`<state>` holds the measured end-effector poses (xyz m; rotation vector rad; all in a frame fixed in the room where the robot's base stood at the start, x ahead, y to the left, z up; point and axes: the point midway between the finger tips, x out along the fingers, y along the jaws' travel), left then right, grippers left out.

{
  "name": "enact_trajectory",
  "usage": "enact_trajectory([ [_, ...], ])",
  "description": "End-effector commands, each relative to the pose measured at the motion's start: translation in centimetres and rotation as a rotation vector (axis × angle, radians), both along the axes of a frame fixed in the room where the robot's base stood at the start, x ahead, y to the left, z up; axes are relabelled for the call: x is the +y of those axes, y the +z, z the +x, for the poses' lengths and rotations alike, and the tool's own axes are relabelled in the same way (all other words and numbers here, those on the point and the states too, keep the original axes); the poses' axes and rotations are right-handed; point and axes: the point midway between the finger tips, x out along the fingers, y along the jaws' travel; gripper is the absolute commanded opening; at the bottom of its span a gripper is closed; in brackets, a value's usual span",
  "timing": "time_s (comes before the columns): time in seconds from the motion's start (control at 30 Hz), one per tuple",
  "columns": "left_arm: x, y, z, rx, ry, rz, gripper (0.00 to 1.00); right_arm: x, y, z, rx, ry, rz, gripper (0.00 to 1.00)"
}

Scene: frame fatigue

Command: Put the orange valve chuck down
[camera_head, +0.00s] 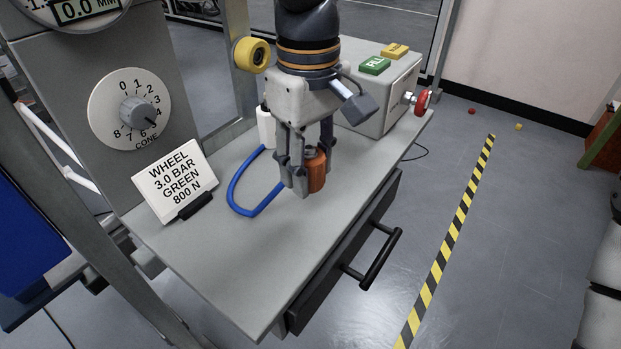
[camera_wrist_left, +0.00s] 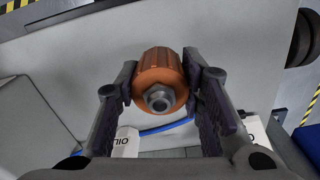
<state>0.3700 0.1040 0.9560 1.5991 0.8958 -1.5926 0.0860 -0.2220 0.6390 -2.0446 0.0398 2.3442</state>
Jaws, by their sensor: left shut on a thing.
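The orange valve chuck (camera_head: 317,172) is a short ribbed orange cylinder. In the left wrist view the chuck (camera_wrist_left: 159,76) shows its metal nut end towards the camera, between the two fingers. My left gripper (camera_head: 308,180) is shut on it over the grey bench top (camera_head: 222,255). I cannot tell whether the chuck touches the bench. A blue hose (camera_head: 237,196) lies curved on the bench beside the gripper. My right gripper is not in view.
A placard (camera_head: 175,181) stands at the bench's left side, near a dial (camera_head: 130,108). A grey box with green (camera_head: 375,65) and yellow buttons and a red knob (camera_head: 422,102) stands at the back right. A white bottle (camera_head: 266,127) is behind the gripper. The front of the bench is clear.

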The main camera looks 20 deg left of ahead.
Motion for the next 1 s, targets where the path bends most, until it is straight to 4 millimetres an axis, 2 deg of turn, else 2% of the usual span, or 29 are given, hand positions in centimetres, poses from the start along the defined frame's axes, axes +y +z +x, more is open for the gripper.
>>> enact_trajectory([
  [0.03,0.2,-1.3,0.5,0.015,0.0,-0.001,0.02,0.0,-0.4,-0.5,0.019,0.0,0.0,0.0],
  [0.2,0.8,-3.6,2.0,0.017,0.001,-0.001,0.02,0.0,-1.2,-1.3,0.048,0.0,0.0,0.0],
  [0.33,0.7,-5.6,1.8,0.011,-0.002,-0.001,0.02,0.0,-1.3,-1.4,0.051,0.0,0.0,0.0],
  [0.7,0.7,-5.9,1.8,0.004,-0.001,0.001,0.02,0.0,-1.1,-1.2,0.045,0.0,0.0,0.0],
  [0.73,0.7,-5.9,1.8,0.004,-0.001,0.0,0.4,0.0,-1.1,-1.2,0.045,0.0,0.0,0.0],
  [0.8,0.7,-5.9,1.8,0.004,-0.001,0.0,0.55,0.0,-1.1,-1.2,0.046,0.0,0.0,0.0],
  [1.0,0.7,-5.9,1.8,0.004,-0.001,0.0,0.55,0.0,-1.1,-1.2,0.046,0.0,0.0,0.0],
])
